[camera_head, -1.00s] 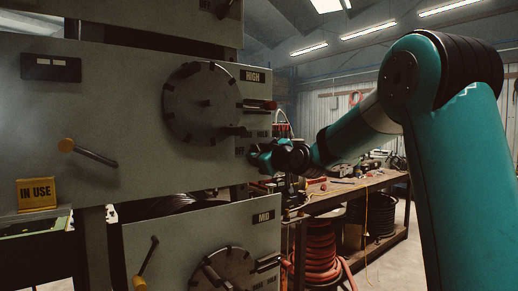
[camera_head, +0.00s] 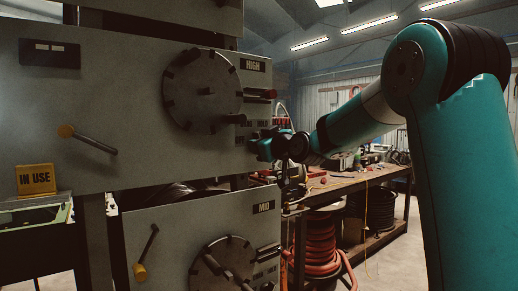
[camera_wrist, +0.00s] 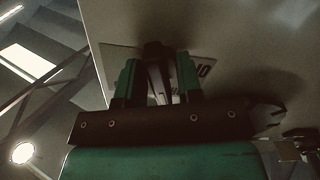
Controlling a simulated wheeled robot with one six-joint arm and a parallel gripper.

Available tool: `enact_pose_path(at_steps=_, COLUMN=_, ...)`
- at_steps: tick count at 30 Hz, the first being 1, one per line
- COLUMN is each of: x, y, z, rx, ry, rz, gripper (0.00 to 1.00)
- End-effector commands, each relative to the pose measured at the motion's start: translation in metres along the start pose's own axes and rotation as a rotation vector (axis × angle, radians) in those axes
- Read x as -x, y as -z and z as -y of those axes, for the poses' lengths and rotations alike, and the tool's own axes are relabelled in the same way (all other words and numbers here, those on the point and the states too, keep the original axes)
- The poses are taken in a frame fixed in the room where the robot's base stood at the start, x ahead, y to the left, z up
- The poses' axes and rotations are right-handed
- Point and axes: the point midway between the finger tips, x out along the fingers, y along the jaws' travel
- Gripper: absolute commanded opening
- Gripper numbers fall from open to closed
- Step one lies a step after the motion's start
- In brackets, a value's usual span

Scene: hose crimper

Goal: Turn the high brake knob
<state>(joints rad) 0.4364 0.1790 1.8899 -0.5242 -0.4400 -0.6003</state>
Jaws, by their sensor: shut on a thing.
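The HIGH panel, with its black label (camera_head: 255,65), fills the upper left of the head view. A large dark dial (camera_head: 203,88) sits on it. My gripper (camera_head: 258,147) is at the panel's lower right edge, below and right of the dial. In the wrist view, the two green fingers (camera_wrist: 158,80) are shut on a dark knob (camera_wrist: 155,56) that stands out from the panel face. In the head view, my gripper hides the knob.
The MID panel (camera_head: 170,232), with its own dial and a yellow-tipped lever, is below. A lever with an orange end (camera_head: 92,141) and a yellow IN USE sign (camera_head: 36,179) are at left. A cluttered workbench (camera_head: 350,184) stands behind my gripper.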

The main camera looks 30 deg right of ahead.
Motion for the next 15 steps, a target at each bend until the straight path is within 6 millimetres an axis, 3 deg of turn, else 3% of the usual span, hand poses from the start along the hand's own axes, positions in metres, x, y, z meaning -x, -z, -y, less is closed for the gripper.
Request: enact_pose_path(at_steps=15, x=0.0002, y=-0.003, z=0.0012, rx=-0.472, ry=0.0, rz=0.0, gripper=0.1)
